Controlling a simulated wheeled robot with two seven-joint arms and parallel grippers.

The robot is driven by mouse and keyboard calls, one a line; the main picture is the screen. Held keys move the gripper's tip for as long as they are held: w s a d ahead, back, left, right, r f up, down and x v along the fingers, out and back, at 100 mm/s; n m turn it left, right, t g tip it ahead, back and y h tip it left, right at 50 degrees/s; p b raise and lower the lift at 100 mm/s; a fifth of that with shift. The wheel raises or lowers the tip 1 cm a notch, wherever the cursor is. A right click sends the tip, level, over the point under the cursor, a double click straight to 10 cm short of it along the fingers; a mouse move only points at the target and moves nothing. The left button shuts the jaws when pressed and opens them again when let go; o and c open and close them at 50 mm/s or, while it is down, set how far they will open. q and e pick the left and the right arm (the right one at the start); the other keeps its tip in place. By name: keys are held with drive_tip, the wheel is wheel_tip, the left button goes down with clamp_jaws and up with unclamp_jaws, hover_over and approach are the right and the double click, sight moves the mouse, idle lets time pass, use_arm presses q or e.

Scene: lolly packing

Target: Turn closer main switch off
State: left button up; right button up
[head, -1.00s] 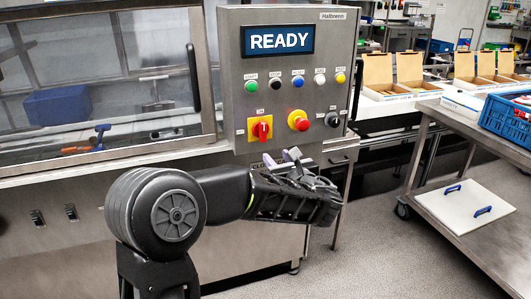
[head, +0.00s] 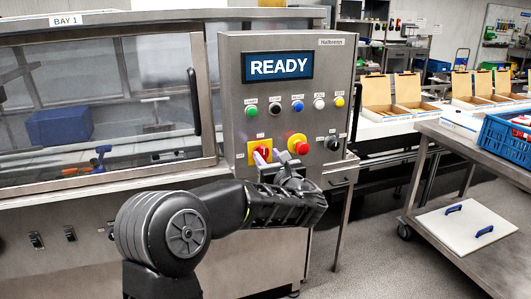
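The closer's grey control panel (head: 230,95) stands in the middle of the head view, its display (head: 278,67) reading READY. The main switch (head: 261,147) is a red rotary knob on a yellow plate at the panel's lower left. My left gripper (head: 268,160) is just in front of the switch, and its fingertips cover the lower part of the knob. Whether the fingers touch the knob, and how far apart they are, I cannot tell. The knob's exact angle is partly hidden. My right gripper is out of view.
A red emergency stop (head: 298,144) sits close right of the switch, with a black selector (head: 332,143) beyond it. A row of small buttons (head: 298,106) is above. A windowed cabinet (head: 120,180) adjoins on the left; a steel cart (head: 430,180) stands at right.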

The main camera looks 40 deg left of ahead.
use_arm(q)
drive_tip(key=shift+x, duration=1)
drive_tip(key=shift+c, duration=0.3)
clamp_jaws()
